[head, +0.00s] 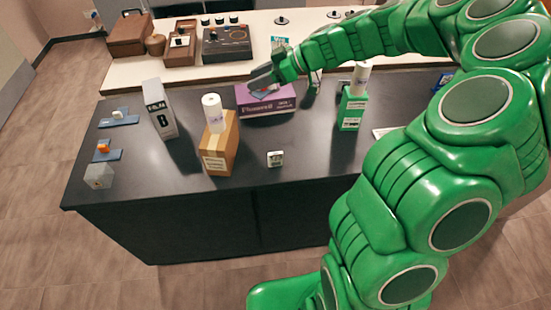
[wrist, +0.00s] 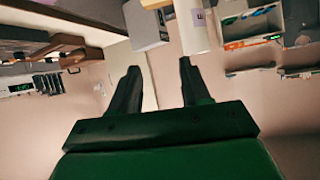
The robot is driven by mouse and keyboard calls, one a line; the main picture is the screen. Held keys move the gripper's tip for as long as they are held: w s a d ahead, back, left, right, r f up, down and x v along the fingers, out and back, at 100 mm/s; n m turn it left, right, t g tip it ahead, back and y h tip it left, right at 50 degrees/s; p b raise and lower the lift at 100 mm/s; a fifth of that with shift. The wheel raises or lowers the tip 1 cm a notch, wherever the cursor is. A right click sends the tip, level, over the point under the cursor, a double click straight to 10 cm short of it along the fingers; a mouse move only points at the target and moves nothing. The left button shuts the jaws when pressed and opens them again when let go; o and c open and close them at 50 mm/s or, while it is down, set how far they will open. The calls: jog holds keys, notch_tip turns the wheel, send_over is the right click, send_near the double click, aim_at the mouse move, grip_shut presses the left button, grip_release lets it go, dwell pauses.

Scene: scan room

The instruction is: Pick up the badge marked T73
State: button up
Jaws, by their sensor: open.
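I cannot make out a badge marked T73 in either view; no readable T73 shows. My gripper (head: 262,80) is over the far part of the dark table, at the purple box (head: 266,106). A small reddish and pale patch shows on top of this box, too small to identify. In the wrist view my gripper (wrist: 158,78) has its two fingers apart with nothing between them. A grey box and a white cylinder show beyond the fingertips there. A flat white item (head: 382,133) lies at the right, partly hidden by my arm.
Blue mats (head: 118,119) lie left. A pale counter (head: 150,70) stands behind.

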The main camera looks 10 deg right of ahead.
jog(key=s+d+n+g+y, duration=0.1)
jog(key=s+d+n+g, duration=0.15)
jog(key=s+d, duration=0.65)
send_near(270, 166)
jog(key=shift+n, duration=0.25)
jog(key=r, duration=0.1)
jog(key=a+r, duration=0.1)
jog(key=r, duration=0.1)
jog(key=shift+w+a+r, duration=0.15)
jog(key=shift+a+r, duration=0.2)
jog(key=shift+a, duration=0.05)
jog(key=shift+f, duration=0.5)
jog(key=shift+a+f, duration=0.15)
jog(key=shift+a, duration=0.15)
jog(key=shift+w+x, duration=0.2)
jog(key=shift+x, duration=3.4)
jog(key=shift+c, duration=0.5)
grip_shut()
